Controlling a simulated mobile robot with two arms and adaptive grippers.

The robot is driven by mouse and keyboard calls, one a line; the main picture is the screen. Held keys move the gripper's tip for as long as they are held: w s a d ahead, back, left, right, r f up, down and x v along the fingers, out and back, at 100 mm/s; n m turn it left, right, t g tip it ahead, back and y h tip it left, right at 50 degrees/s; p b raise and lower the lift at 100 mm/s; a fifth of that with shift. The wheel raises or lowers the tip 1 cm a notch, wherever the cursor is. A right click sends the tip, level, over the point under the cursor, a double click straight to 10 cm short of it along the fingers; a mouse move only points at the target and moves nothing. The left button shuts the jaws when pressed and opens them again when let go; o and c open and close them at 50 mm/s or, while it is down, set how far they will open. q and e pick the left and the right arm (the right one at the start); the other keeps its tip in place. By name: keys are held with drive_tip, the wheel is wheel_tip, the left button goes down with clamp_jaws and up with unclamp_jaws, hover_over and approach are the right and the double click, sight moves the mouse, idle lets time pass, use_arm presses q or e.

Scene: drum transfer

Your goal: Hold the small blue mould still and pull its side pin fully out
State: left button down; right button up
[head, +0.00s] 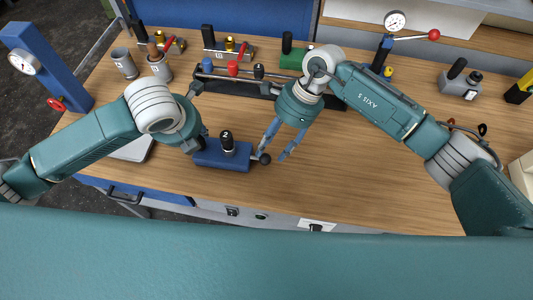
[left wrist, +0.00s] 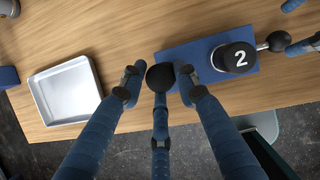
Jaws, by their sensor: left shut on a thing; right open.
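The small blue mould (head: 222,163) lies on the wooden bench near its front edge, with a black knob marked 2 (head: 228,141) on top. It also shows in the left wrist view (left wrist: 194,52). A silver side pin with a black ball end (head: 265,159) sticks out of its right side. My left gripper (head: 200,144) is shut at the mould's left end, with its fingers around a black ball handle (left wrist: 160,77). My right gripper (head: 273,157) is open, its fingers pointing down close about the pin's ball. They seem apart from the ball.
A light tray (head: 135,150) lies left of the mould. Behind are a dark rack with coloured knobs (head: 232,72), metal cups (head: 124,63) and clamps with red levers (head: 240,45). Dial gauges (head: 395,22) stand at both sides. The bench at right front is clear.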

sight(267, 155)
drive_tip(key=shift+x, duration=2.3)
drive_tip(key=shift+c, duration=0.3)
